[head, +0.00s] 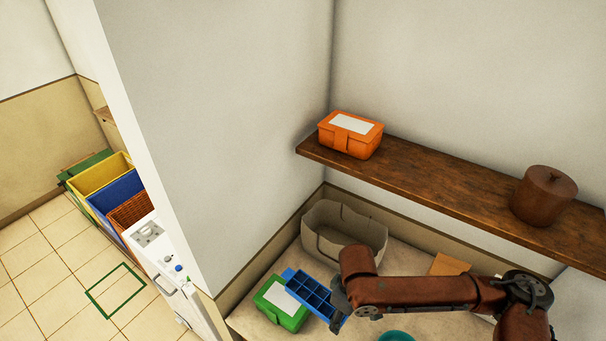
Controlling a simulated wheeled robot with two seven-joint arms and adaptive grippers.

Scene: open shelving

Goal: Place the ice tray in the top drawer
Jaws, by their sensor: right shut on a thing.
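A blue ice tray (307,291) with several square compartments shows at the lower middle, tilted. My right gripper (341,305) is shut on its right end and holds it over a lower surface, in front of a green box. The arm reaches in from the right, and the fingertips are partly hidden. A white cabinet (170,262) with a handle stands at the lower left; I cannot tell whether it holds the top drawer. My left gripper is not in view.
A green box (272,306) with a white label and a grey-beige basket (372,232) stand on the lower surface. An orange box (350,151) and a brown pot (541,208) stand on the wooden shelf (430,182). A wall (225,120) separates this nook from the cabinet.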

